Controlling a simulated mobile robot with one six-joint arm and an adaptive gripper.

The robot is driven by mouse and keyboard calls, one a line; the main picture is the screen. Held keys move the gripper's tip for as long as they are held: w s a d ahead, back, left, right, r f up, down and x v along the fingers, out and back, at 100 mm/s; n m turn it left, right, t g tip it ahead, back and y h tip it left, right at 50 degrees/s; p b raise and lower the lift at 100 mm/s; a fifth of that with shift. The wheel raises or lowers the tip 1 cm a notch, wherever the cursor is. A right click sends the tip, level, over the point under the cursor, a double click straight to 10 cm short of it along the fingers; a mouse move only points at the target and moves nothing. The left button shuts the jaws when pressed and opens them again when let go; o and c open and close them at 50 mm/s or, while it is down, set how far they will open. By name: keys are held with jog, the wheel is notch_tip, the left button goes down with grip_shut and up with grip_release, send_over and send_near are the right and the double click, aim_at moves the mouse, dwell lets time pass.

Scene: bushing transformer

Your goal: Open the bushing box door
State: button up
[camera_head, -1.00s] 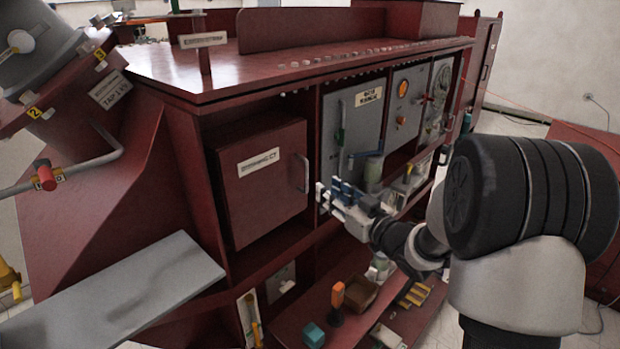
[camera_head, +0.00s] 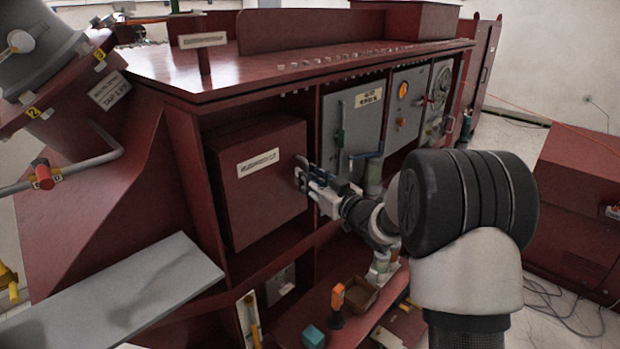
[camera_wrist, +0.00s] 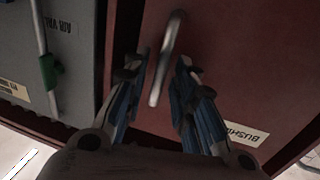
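The bushing box door (camera_head: 261,182) is a dark red panel with a white label, and it looks shut. It also shows in the wrist view (camera_wrist: 230,60). Its handle (camera_wrist: 166,60) is a grey metal bar on the door's right side in the head view. My gripper (camera_wrist: 160,85) is at the handle, its blue-padded fingers open on either side of the bar. A gap shows between the bar and the right finger; the left finger is close to it, and I cannot tell whether they touch. In the head view my gripper (camera_head: 300,178) hides much of the handle.
A grey air valve door (camera_head: 350,130) with a green-gripped handle (camera_wrist: 48,70) is just right of the box. Below is a red shelf with an orange-topped tool (camera_head: 337,297) and a teal block (camera_head: 312,337). A grey plank (camera_head: 120,295) juts out at lower left.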

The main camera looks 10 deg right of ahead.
grip_shut()
dwell(0.3)
dwell(0.3)
